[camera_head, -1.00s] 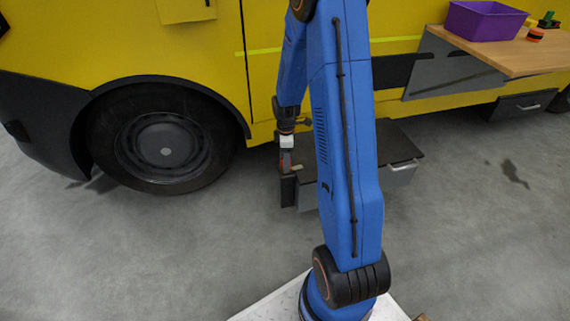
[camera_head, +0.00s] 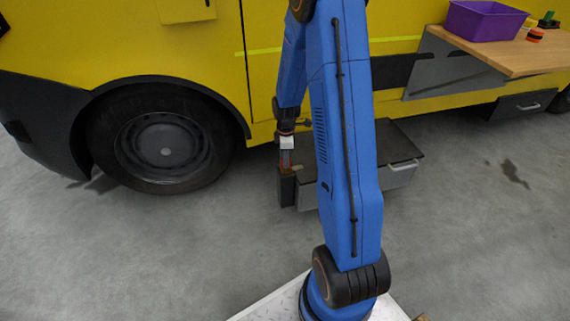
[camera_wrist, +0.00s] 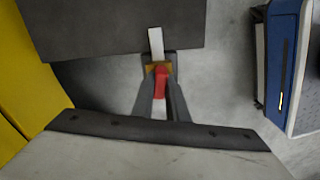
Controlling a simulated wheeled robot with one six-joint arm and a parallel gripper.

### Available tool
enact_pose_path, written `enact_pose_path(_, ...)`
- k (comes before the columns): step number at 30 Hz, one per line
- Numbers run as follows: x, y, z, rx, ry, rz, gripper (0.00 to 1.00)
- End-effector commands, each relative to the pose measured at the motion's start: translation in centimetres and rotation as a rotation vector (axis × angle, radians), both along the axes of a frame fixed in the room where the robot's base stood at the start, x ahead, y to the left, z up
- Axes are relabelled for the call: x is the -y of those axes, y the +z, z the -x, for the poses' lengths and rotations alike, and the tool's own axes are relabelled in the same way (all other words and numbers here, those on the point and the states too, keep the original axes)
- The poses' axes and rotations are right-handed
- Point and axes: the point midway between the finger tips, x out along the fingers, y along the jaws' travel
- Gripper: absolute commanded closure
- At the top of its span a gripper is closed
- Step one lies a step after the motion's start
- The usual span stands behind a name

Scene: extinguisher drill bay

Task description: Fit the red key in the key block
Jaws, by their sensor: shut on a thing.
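My gripper (camera_wrist: 161,99) points down, with its two dark fingers shut on the red key (camera_wrist: 161,80). The far end of the key meets a brass-coloured face (camera_wrist: 151,69) on a dark block, which I take to be the key block (camera_head: 287,190). In the head view the block is a dark upright post at the left end of a low step, and my gripper (camera_head: 287,161) is right above it. A pale strip (camera_wrist: 156,43) runs from the block over the step top. I cannot tell whether the key is in the block or only over it.
The black-topped step (camera_head: 396,140) stands beside the block, against the yellow vehicle (camera_head: 235,25). A wheel (camera_head: 165,150) is to the left. A wooden shelf (camera_head: 520,57) with a purple bin (camera_head: 485,20) is at upper right. Grey floor in front is clear.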

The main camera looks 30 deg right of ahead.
Motion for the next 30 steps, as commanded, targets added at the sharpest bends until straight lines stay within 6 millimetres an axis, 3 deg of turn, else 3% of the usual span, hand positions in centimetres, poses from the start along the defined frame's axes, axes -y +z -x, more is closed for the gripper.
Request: enact_pose_path(30,0.0,2.9,0.0,0.001,0.000,0.000,1.00)
